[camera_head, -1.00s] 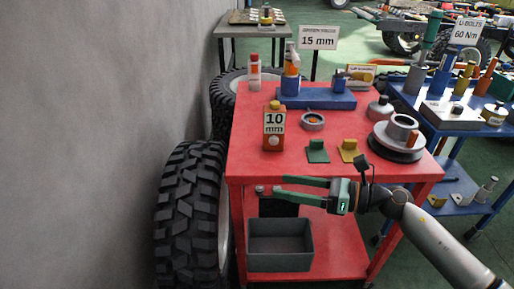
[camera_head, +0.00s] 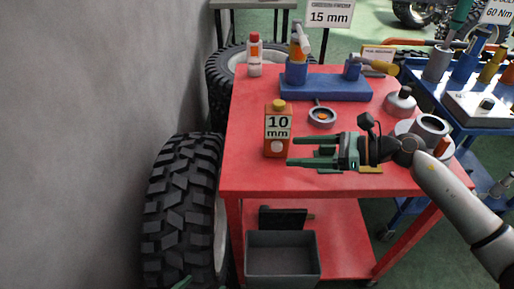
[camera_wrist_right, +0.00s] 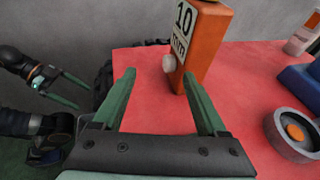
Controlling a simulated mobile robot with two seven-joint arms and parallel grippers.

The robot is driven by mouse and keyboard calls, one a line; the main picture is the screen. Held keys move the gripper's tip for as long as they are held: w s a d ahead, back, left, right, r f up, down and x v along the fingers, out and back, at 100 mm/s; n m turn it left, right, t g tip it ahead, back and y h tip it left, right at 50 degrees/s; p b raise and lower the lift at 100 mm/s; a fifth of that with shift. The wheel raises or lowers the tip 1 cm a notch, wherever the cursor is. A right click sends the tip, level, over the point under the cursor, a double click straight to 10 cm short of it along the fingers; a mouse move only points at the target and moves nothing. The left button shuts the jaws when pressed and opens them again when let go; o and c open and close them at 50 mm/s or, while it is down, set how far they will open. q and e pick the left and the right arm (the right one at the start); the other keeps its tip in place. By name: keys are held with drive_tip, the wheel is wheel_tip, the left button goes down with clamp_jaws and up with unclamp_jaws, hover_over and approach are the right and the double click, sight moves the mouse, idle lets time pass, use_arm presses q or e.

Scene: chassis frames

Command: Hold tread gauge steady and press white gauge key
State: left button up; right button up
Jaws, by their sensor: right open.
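The tread gauge (camera_head: 278,133) is an orange upright box with a yellow cap and a "10 mm" label. It stands near the left front of the red table. Its round white key (camera_head: 276,146) is below the label; in the right wrist view the key (camera_wrist_right: 169,63) sticks out from the labelled face. My right gripper (camera_head: 290,151) is open and empty, its fingertips just right of the gauge in the head view. In the right wrist view the gauge stands beyond the fingertips (camera_wrist_right: 158,78). My left gripper (camera_wrist_right: 84,97) is open and empty at the left of that view.
The red table (camera_head: 250,180) also bears a blue block (camera_head: 325,88), a grey ring (camera_head: 321,117) with an orange centre, a white bottle (camera_head: 254,55) and a grey disc part. A tyre (camera_head: 178,205) stands left of the table. A grey bin (camera_head: 283,262) sits on the lower shelf.

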sight(261, 162)
drive_tip(key=shift+b+x, duration=0.65)
drive_tip(key=shift+x, duration=4.35)
clamp_jaws()
drive_tip(key=c, duration=1.2)
unclamp_jaws()
drive_tip(key=shift+o, duration=2)
unclamp_jaws()
